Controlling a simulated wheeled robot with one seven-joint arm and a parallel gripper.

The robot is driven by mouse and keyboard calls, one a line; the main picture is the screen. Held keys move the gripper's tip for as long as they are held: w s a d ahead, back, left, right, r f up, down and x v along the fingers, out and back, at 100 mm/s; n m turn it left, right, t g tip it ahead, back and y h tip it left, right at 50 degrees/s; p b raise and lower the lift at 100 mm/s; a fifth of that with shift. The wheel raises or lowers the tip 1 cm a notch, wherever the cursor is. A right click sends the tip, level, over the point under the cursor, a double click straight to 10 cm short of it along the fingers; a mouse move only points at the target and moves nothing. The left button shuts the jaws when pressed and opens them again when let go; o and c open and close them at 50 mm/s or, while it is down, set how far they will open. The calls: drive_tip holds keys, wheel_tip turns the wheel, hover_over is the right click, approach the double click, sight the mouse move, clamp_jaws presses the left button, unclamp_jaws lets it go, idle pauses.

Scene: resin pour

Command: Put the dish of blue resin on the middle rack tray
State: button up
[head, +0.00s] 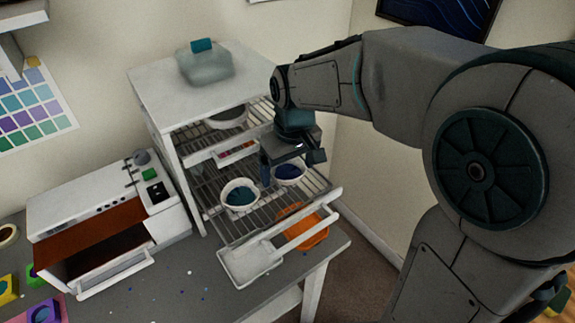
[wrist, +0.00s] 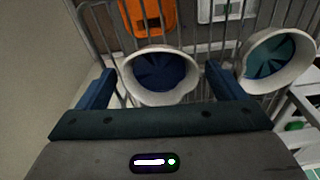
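The dish of blue resin (head: 289,174) is a white round dish with dark blue contents. It stands on a pulled-out wire rack tray (head: 262,214) in the white cabinet; I cannot tell for certain which level this tray is. My gripper (head: 291,160) is over the dish, partly covering it in the head view. In the wrist view, the blue dish (wrist: 160,82) lies between and slightly beyond the open fingers (wrist: 160,84), with a gap on each side. A second white dish with teal resin (head: 239,196) stands left of it, also in the wrist view (wrist: 277,60).
Above, a wire rack holds a pale bowl (head: 228,119). A translucent container (head: 206,66) stands on the cabinet top (head: 160,88). A white oven-like box (head: 105,215) stands left.

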wheel_tip(320, 180, up, 12)
drive_tip(key=s, duration=0.1)
drive_tip(key=s+d+f+m+t, duration=0.2)
drive_tip(key=s+d+f+m, duration=0.4)
drive_tip(key=s+d+f, duration=0.4)
drive_tip(key=s+d, duration=0.3)
drive_tip(key=shift+d+f+h, duration=0.2)
drive_tip(key=shift+f+h, duration=0.1)
drive_tip(key=shift+w, duration=0.1)
drive_tip(key=shift+c, duration=0.3)
idle(0.5)
